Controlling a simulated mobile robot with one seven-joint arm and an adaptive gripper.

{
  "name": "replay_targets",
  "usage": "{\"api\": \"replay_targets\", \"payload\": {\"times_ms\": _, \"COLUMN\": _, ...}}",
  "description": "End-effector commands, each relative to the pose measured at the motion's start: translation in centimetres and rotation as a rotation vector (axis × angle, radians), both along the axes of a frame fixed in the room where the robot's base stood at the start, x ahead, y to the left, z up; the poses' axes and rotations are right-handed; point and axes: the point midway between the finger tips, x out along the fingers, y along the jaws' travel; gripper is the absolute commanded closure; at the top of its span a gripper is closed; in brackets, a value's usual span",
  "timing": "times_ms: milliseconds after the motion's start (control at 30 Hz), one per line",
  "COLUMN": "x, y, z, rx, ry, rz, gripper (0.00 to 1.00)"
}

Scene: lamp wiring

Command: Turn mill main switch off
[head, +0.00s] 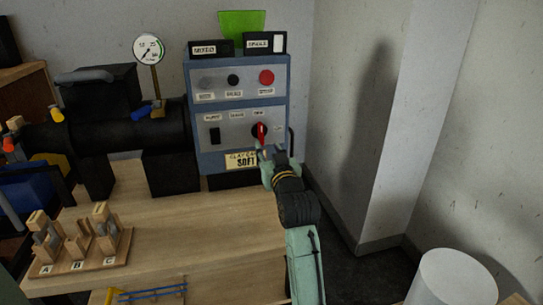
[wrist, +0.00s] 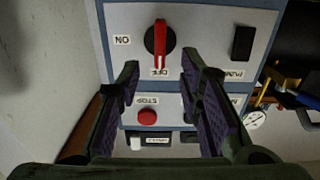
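The mill main switch (head: 261,131) is a black round knob with a red handle on the lower grey panel of the blue control box (head: 193,108). In the wrist view the switch (wrist: 160,40) shows upside down. Its red handle stands upright, with its longer end reaching over the OFF label (wrist: 160,73). The ON label (wrist: 122,40) is to the side. My gripper (head: 268,154) is just in front of and below the switch in the head view. In the wrist view my gripper (wrist: 160,75) is open and empty, its fingers apart on either side of the handle's line; contact is not visible.
A red stop button (head: 266,77) sits on the upper panel, and a black rocker switch (head: 214,135) is left of the main switch. A gauge (head: 149,49) and black machine (head: 120,133) stand left. A wooden rack (head: 88,261) is on the bench. The wall is close on the right.

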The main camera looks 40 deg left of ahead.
Motion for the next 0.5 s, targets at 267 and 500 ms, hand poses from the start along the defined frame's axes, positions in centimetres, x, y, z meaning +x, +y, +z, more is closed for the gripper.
{"api": "replay_targets", "payload": {"times_ms": 267, "x": -1.7, "y": -2.0, "z": 0.0, "rx": -0.001, "ry": -0.001, "rz": -0.001, "gripper": 0.67}}
{"api": "replay_targets", "payload": {"times_ms": 500, "x": -1.8, "y": -2.1, "z": 0.0, "rx": -0.001, "ry": -0.001, "rz": 0.000, "gripper": 0.67}}
